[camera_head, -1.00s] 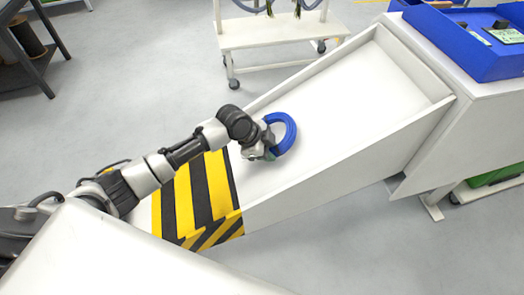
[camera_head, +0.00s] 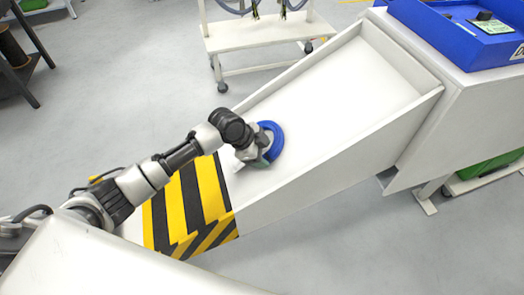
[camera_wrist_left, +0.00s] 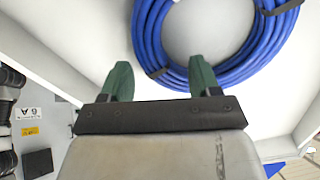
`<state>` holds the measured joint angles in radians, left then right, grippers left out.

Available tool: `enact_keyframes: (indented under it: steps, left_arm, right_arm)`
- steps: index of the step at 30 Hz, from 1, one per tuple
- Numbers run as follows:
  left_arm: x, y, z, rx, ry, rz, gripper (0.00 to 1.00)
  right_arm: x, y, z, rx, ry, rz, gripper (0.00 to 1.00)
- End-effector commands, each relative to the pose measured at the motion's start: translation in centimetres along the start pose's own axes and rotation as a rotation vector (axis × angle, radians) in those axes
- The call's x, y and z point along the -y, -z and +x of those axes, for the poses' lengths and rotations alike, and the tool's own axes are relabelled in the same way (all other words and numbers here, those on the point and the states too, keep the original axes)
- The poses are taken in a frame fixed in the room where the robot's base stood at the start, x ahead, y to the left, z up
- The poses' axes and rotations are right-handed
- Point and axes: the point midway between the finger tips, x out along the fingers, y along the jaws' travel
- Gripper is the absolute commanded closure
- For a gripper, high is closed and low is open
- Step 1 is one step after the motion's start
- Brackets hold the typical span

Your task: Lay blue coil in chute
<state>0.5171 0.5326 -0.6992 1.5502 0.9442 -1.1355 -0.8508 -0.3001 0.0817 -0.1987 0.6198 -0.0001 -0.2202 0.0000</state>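The blue coil (camera_head: 272,138) lies in the lower part of the white chute (camera_head: 345,90). In the left wrist view the coil (camera_wrist_left: 150,48) is a ring of blue cable with black ties, its lower part just beyond the fingertips. It looks flat on the chute floor. My left gripper (camera_head: 262,160) is at the coil's near-left side. In the wrist view its two green fingers (camera_wrist_left: 159,72) stand wide apart with nothing clamped between them; the right finger overlaps the coil in the picture. Whether it touches is unclear. My right gripper is not in view.
Low side walls edge the chute. Its lower end has a yellow-black striped panel (camera_head: 190,205). A blue bin (camera_head: 460,32) sits on the white unit at upper right. A white cart (camera_head: 265,35) stands behind. The upper chute is clear.

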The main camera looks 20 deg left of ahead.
Motion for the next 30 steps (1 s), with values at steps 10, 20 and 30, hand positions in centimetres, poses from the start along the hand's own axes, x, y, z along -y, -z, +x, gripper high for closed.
enact_keyframes:
  steps: [10, 20, 30]
  left_arm:
    - [0.0, -0.1, -4.5, -0.001, 0.004, 0.003, 0.38]
    - [0.1, -0.1, -10.0, -0.001, 0.003, 0.001, 0.38]
    - [0.0, 0.0, -10.9, -0.001, 0.002, 0.001, 0.38]
  right_arm:
    - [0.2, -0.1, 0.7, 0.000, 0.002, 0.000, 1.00]
    - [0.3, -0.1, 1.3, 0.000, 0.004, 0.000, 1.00]
    - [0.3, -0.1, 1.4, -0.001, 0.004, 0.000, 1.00]
